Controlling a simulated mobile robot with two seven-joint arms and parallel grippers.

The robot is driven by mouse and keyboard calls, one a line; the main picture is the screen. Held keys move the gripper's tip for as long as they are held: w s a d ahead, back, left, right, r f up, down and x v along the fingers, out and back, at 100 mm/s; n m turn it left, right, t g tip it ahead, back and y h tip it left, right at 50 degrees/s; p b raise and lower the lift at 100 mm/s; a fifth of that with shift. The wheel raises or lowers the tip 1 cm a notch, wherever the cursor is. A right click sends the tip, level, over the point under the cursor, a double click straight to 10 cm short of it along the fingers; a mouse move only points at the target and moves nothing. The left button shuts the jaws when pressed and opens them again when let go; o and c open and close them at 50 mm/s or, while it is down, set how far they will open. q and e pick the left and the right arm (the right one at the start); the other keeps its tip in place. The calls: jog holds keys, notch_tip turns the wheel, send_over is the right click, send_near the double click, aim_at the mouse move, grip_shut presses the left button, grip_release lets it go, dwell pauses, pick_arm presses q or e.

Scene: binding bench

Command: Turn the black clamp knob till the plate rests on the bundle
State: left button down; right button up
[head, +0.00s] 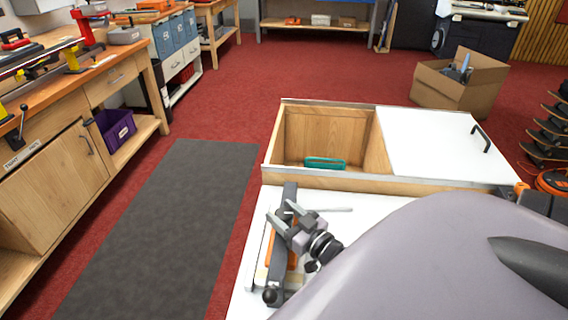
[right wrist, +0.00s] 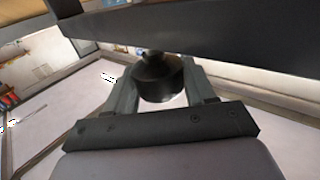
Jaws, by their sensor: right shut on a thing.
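A dark clamp bar or plate (head: 275,273) lies lengthwise on the left part of the white bench top, over an orange bundle (head: 292,260). My right gripper (head: 283,213) is over the bar's middle in the head view. In the right wrist view its two grey fingers stand either side of the round black clamp knob (right wrist: 157,80), shut on it. The knob is just below the dark bar (right wrist: 200,40) in that picture. A black ball (head: 270,295) sits at the bar's near end. Whether the plate touches the bundle is hidden. My left gripper is not in view.
Behind the clamp is an open wooden compartment (head: 283,140) holding a teal object (head: 325,163). A white lid (head: 440,145) with a dark handle is beside it. My arm covers the bench's right part. A grey floor mat (head: 160,220) lies left.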

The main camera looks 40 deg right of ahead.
jog(key=shift+w+d+r, duration=0.15)
jog(key=shift+r, duration=0.35)
jog(key=o, duration=0.9)
jog(key=shift+o, duration=0.2)
jog(key=shift+f, duration=0.15)
jog(key=shift+s+f, duration=0.15)
jog(key=shift+s, duration=0.45)
jog(key=s, duration=0.6)
jog(key=shift+s, duration=0.1)
